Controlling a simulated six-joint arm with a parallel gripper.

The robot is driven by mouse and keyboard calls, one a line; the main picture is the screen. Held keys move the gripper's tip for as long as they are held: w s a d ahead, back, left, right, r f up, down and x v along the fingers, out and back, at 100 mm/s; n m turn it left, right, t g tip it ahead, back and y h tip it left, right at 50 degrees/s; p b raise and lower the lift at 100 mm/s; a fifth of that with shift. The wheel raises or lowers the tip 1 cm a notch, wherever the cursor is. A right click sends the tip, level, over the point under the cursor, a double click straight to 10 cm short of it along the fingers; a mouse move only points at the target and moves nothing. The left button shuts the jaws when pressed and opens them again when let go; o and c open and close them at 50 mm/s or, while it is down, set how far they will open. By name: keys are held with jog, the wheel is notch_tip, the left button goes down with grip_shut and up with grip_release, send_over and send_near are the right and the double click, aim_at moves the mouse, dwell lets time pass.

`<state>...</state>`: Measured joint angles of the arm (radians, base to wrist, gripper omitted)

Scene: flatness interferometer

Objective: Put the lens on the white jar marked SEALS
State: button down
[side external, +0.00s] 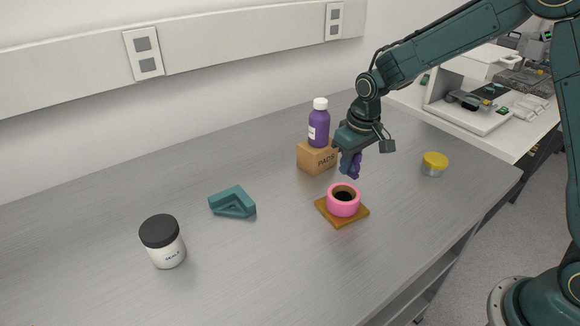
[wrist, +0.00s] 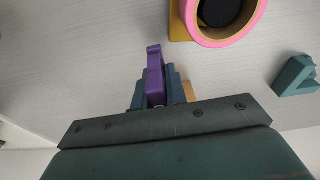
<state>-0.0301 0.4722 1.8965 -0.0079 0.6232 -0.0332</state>
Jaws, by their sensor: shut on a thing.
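The white jar (side external: 168,252) with a black lid stands upright at the front left in the side view; its small label seems to read SEALS. My gripper (side external: 350,170) is shut on a purple piece (wrist: 154,80), which sticks out past the fingertips in the wrist view. The gripper is above the bench, near a pink ring (side external: 343,206) and apart from it. A dark round thing (side external: 344,195) shows inside the ring; it may be the lens, but I cannot tell. It also shows in the wrist view (wrist: 222,8).
The pink ring sits on a brown square plate (side external: 333,219). Behind is a PADS box (side external: 312,158) with a purple bottle (side external: 318,128) on it. A teal angled block (side external: 232,203) lies between ring and jar. A yellow-lidded tin (side external: 434,164) stands right.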

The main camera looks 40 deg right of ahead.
jog(key=w+a+r+n, duration=0.4)
jog(key=w+a+r, duration=0.1)
jog(key=a+r, duration=0.25)
jog(key=n+y, duration=0.1)
jog(key=n, duration=0.3)
send_near(154, 227)
jog(key=shift+w+d+f+g, duration=0.15)
jog(key=shift+w+f, duration=0.15)
jog(key=shift+w, duration=0.15)
jog(key=shift+w+f+g, duration=0.15)
jog(key=shift+w+f, duration=0.1)
jog(key=shift+w, duration=0.2)
jog(key=shift+s+a, duration=0.3)
jog(key=shift+a, duration=0.1)
jog(key=shift+f, duration=2.45)
jog(key=shift+f, duration=0.15)
